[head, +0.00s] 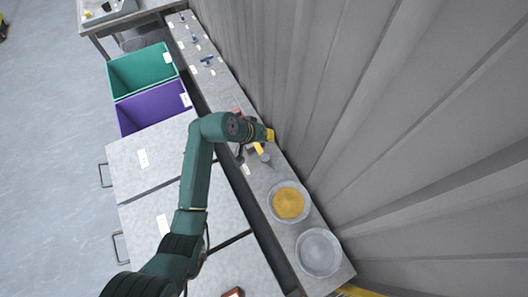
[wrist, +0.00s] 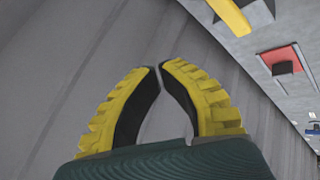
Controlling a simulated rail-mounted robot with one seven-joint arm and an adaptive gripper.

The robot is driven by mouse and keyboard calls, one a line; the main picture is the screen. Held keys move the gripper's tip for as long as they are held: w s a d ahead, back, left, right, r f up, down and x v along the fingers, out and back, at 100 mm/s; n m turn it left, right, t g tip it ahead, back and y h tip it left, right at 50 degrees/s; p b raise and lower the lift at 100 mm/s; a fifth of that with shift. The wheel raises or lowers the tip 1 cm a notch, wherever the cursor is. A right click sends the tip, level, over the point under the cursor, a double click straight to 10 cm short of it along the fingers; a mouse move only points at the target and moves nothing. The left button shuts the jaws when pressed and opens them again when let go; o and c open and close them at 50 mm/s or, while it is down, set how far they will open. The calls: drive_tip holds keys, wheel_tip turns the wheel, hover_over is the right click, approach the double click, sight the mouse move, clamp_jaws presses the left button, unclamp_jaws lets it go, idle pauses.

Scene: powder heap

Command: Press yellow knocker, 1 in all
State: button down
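The yellow knocker (wrist: 230,15) is at the top right edge of the wrist view, a yellow bar on a dark grey base, partly cut off by the frame. In the head view a small yellow piece (head: 258,148), which looks like the knocker, shows on the narrow shelf beside my gripper. My gripper (wrist: 157,69) has yellow ribbed fingers with dark inner pads. Its fingertips come together with nothing visible between them. In the head view my gripper (head: 268,135) is over the shelf close to the wall. The knocker lies to the side of the fingers, apart from them in the wrist view.
A red knocker-like block (wrist: 283,65) is beside the yellow one. On the shelf are a bowl of yellow powder (head: 288,203) and an empty grey bowl (head: 318,252). Blue-handled items (head: 207,60) are farther along. The corrugated wall (head: 400,110) closely borders the shelf. Green (head: 140,68) and purple (head: 153,108) bins stand left.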

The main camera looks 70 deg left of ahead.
sight(266, 155)
wheel_tip(266, 155, down, 8)
drive_tip(key=b, duration=0.7)
drive_tip(key=shift+d+r, duration=0.15)
drive_tip(key=shift+f, duration=0.4)
drive_tip(key=shift+f, duration=0.1)
idle(0.4)
drive_tip(key=shift+f, duration=0.35)
drive_tip(key=shift+d+f+b, duration=0.1)
drive_tip(key=shift+f+b, duration=0.8)
drive_tip(key=shift+f, duration=0.7)
idle(1.2)
drive_tip(key=shift+r+p, duration=2)
drive_tip(key=shift+p, duration=0.05)
drive_tip(key=shift+r, duration=0.1)
